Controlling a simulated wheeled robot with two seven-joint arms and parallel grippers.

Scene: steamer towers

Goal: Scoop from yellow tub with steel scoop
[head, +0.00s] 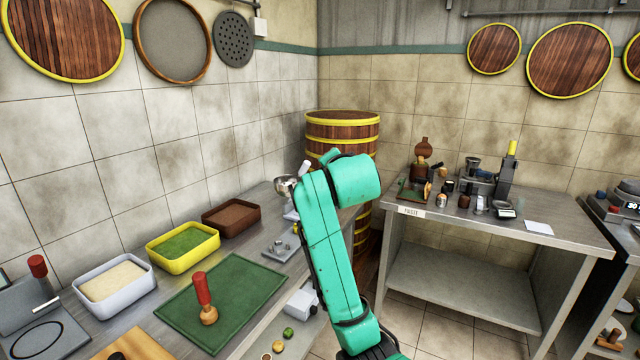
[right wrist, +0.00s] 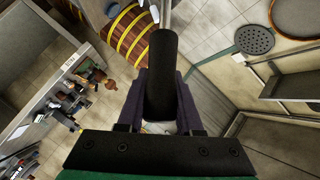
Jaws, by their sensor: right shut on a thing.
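The yellow tub (head: 198,258), filled with green grains (head: 183,243), stands on the left counter between a white tub and a brown tub. The steel scoop's bowl (head: 286,186) shows just left of my teal right arm, in the air beyond the brown tub, right of and apart from the yellow tub. In the right wrist view my right gripper (right wrist: 163,105) is shut on the scoop's black handle (right wrist: 161,70). In the head view my arm mostly hides the gripper and handle. I cannot make out anything in the bowl. My left gripper is not in view.
The white tub (head: 127,298) holds pale grains; the brown tub (head: 240,228) is behind the yellow one. A green mat (head: 245,285) with a red-handled tool (head: 204,298) lies in front. A banded wooden barrel (head: 342,118) stands in the corner. A cluttered steel table (head: 560,238) is right.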

